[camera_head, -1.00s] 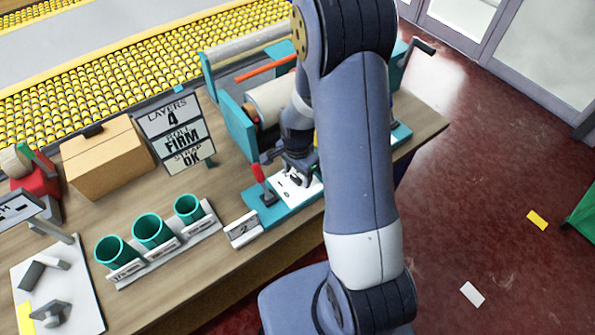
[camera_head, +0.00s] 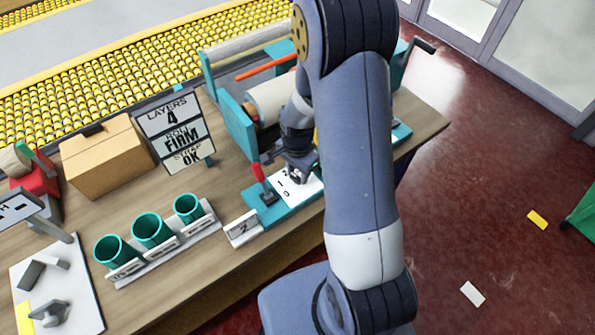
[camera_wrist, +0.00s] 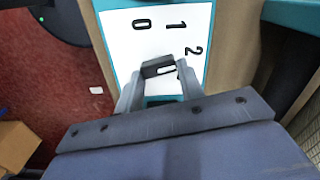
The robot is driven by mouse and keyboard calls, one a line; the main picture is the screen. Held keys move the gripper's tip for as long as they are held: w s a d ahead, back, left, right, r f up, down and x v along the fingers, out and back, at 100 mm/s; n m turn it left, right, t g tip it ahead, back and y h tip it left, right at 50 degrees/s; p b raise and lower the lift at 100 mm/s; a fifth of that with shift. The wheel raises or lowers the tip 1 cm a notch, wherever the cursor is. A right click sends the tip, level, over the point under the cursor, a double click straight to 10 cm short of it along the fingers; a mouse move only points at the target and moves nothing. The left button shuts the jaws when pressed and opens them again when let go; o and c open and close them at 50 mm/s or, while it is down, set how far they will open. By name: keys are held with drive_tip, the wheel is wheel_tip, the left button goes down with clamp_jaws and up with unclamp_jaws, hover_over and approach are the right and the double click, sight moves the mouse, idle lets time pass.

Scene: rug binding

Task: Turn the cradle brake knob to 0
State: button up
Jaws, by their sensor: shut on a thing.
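The cradle brake dial is a white plate (camera_head: 297,189) marked 0, 1 and 2 on a teal base at the bench's front edge. In the wrist view the plate (camera_wrist: 150,40) has 0 at left, 1 in the middle and 2 at right. My gripper (camera_wrist: 160,80) is over the plate with its fingers on either side of the dark knob (camera_wrist: 157,67), shut on it. A small pale mark shows by the knob's right side; which number it points to is not clear. In the head view my gripper (camera_head: 299,168) hides the knob.
A red-handled lever (camera_head: 260,177) stands just left of the plate. A small card marked 2 (camera_head: 243,229) and teal cups (camera_head: 150,232) are further left. The roll cradle (camera_head: 237,128) rises behind. A sign (camera_head: 177,132) stands at the back left.

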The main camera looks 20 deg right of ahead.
drive_tip(key=n+b, duration=0.1)
drive_tip(key=n, duration=0.1)
drive_tip(key=n+b, duration=0.1)
drive_tip(key=n, duration=0.1)
drive_tip(key=shift+w+a+f+n+b, duration=0.1)
drive_tip(key=shift+w+n+b, duration=0.05)
drive_tip(key=shift+n+b, duration=0.15)
drive_tip(key=n+b, duration=0.2)
drive_tip(key=n, duration=0.3)
drive_tip(key=shift+a, duration=0.1)
drive_tip(key=n+b, duration=0.1)
drive_tip(key=n, duration=0.3)
drive_tip(key=shift+a+n, duration=0.15)
drive_tip(key=shift+n, duration=0.25)
drive_tip(key=n+b, duration=0.1)
drive_tip(key=n, duration=0.3)
drive_tip(key=shift+a+n, duration=0.1)
drive_tip(key=shift+n, duration=0.3)
drive_tip(key=o, duration=1)
